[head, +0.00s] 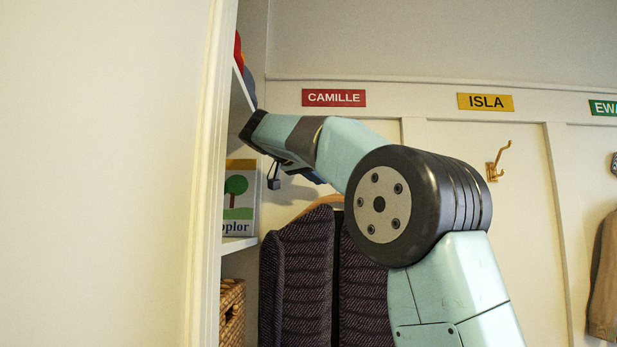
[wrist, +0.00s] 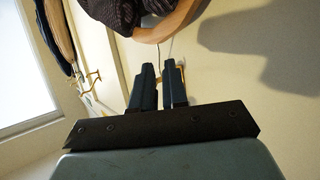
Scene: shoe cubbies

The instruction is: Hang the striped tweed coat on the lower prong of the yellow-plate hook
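The striped tweed coat (head: 304,276), dark with fine pale stripes, hangs on a wooden hanger (head: 325,203) below the red CAMILLE plate (head: 334,98). The hanger (wrist: 172,28) also shows in the wrist view, with its thin wire neck running toward my fingertips. My gripper (wrist: 160,68) is at that wire, its fingers close together with a narrow gap; whether they grip it is unclear. A bit of brass shows beside the right finger. The yellow ISLA plate (head: 485,102) is above a bare brass hook (head: 497,162) with an upper and a lower part.
A shelf unit (head: 239,244) at left holds a picture book (head: 239,196) and a wicker basket (head: 232,312). A tan coat (head: 605,280) hangs at far right under the green plate (head: 603,107). The panel under the ISLA hook is clear. A pale door-like edge (head: 206,180) stands close at left.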

